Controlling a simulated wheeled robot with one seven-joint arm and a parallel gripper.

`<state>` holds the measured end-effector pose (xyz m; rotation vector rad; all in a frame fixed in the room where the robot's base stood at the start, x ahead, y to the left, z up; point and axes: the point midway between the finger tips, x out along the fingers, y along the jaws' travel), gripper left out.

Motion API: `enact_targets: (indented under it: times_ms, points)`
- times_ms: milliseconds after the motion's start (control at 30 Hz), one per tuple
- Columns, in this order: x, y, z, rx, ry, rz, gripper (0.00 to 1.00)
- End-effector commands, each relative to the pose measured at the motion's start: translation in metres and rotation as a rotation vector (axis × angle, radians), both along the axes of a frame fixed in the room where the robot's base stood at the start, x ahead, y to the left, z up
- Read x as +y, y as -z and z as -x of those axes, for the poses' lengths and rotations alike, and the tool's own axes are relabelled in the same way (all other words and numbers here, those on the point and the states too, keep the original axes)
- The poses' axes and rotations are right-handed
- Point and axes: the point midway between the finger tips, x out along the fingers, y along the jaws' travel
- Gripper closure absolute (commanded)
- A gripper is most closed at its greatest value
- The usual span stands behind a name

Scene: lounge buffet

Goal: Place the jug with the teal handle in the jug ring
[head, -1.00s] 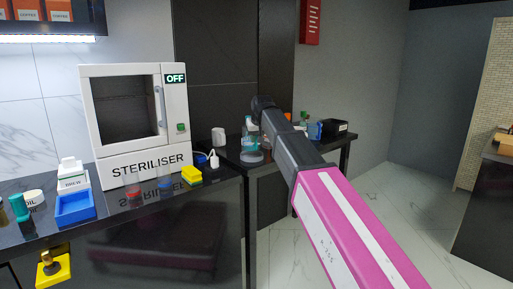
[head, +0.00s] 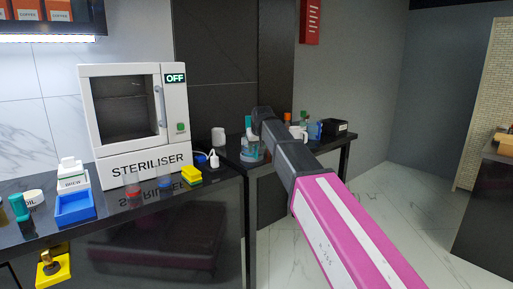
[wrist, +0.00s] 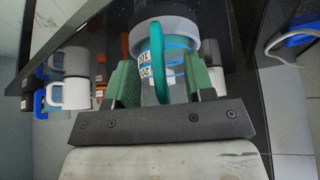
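The jug with the teal handle (head: 249,146) stands upright at the near left part of the far counter. In the wrist view its clear body (wrist: 150,84) has scale marks and the teal handle (wrist: 161,62) faces me. My gripper (wrist: 162,82) has its green fingers on both sides of the jug and appears shut on it; in the head view my arm hides the fingers. The jug ring (wrist: 165,34), a pale round collar, shows around the jug's lower end. The jug seems to sit within it, but I cannot tell whether it touches the bottom.
A black box (head: 335,126) and a blue item (head: 315,130) are farther right. The steriliser (head: 135,120) stands on the left counter.

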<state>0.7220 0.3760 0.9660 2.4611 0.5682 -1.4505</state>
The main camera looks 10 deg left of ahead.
Motion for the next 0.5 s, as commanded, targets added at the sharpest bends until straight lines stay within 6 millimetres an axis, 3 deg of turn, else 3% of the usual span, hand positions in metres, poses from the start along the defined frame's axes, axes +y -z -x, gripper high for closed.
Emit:
enact_targets:
  times_ms: [267,500]
  points:
    - [0.0,-0.005,0.001,0.0,0.0,0.0,0.51]
    - [-0.008,-0.035,0.016,-0.002,0.0,-0.001,0.51]
